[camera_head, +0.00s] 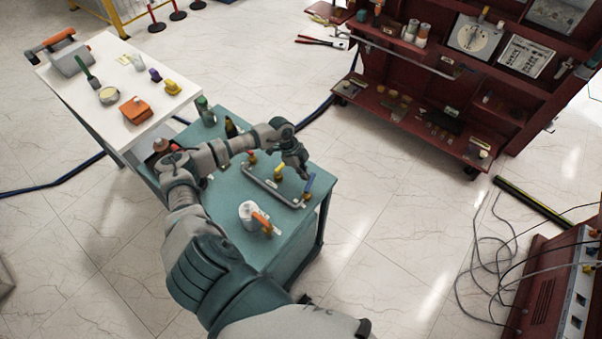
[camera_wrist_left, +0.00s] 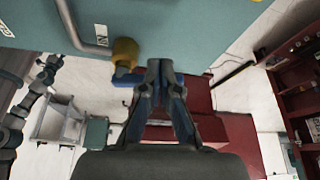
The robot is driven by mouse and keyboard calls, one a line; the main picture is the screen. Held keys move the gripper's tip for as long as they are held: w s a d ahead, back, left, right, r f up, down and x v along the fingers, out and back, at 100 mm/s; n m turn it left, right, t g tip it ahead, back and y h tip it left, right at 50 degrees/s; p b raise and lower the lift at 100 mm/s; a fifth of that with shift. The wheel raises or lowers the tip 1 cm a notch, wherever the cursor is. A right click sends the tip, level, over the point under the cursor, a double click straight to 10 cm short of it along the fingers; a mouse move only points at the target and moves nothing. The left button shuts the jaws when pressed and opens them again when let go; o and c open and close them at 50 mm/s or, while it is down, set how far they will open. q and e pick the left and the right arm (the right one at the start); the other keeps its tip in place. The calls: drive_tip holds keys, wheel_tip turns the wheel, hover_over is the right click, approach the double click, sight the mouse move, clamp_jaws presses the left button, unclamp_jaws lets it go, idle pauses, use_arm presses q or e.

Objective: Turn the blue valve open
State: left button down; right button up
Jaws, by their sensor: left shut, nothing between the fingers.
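The blue valve handle (camera_head: 309,185) stands at the right end of a grey pipe (camera_head: 270,187) on the teal table. In the left wrist view a yellow valve body (camera_wrist_left: 125,52) joins the pipe end, with the blue handle (camera_wrist_left: 122,79) just below it, partly hidden behind my fingers. My left gripper (camera_head: 303,174) is over the pipe's right part, close beside the blue handle. In the wrist view its fingertips (camera_wrist_left: 160,66) are together and empty, right of the yellow body. I cannot tell whether they touch the handle. My right gripper is not in view.
The teal table (camera_head: 285,238) also carries a white canister (camera_head: 248,212) with an orange handle (camera_head: 262,222) and other yellow valve parts. A white table (camera_head: 60,92) with tools stands at the left. A dark red shelf (camera_head: 440,150) stands at the back right. Open floor lies between.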

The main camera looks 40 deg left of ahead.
use_arm(q)
drive_tip(key=shift+w+d+r+m, duration=0.1)
drive_tip(key=shift+w+d+m, duration=0.2)
drive_tip(key=shift+m, duration=0.3)
drive_tip(key=shift+w+d+r+m+g+p, duration=0.15)
drive_tip(key=shift+m+g+p, duration=0.15)
drive_tip(key=shift+p, duration=0.2)
drive_tip(key=shift+w, duration=0.1)
drive_tip(key=shift+d+f, duration=0.1)
drive_tip(key=shift+f, duration=0.1)
